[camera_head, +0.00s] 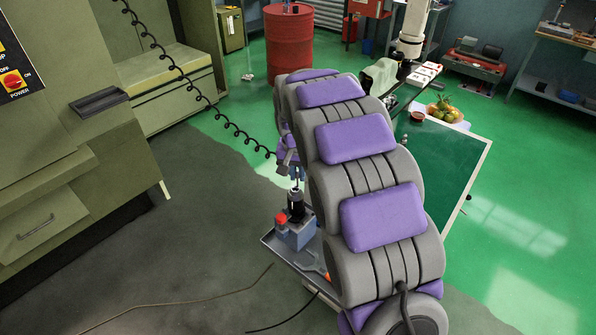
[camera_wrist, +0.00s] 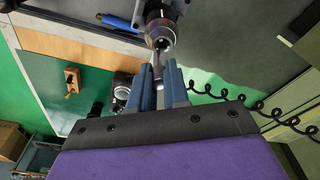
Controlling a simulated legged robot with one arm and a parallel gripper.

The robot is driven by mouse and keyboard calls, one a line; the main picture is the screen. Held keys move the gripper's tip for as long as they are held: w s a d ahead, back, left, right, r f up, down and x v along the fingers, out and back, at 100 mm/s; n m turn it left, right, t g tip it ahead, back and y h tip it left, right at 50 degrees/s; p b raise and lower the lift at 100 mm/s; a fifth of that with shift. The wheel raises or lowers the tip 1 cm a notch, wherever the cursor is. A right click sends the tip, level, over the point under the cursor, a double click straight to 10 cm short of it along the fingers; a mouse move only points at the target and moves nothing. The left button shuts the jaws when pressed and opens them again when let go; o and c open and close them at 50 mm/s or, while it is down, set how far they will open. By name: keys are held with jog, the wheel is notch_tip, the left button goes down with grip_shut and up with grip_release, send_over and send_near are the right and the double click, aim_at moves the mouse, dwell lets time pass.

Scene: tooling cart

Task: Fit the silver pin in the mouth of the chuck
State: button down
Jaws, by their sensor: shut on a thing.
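My gripper (camera_wrist: 160,70) has blue fingers shut on the silver pin (camera_wrist: 158,59), which sticks out past the fingertips. In the wrist view the pin's far end is at the round metal mouth of the chuck (camera_wrist: 160,32). I cannot tell whether the tip is inside the mouth or just in front of it. In the head view the dark chuck (camera_head: 296,207) stands upright on a grey block, with my gripper (camera_head: 297,180) right above it. My arm hides most of the gripper there, and the pin shows only as a thin sliver.
The grey block (camera_head: 299,237) with a red knob (camera_head: 281,219) sits on a grey tray (camera_head: 275,243) beside a wrench-like tool (camera_head: 315,266). A coiled black cord (camera_head: 207,99) hangs behind.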

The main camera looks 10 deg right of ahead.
jog(key=shift+a, duration=0.15)
jog(key=shift+d, duration=0.6)
jog(key=shift+f, duration=0.1)
jog(key=shift+a+f, duration=0.2)
jog(key=shift+a, duration=0.25)
jog(key=shift+d, duration=0.2)
jog(key=c, duration=1)
grip_release()
jog(key=shift+c, duration=0.2)
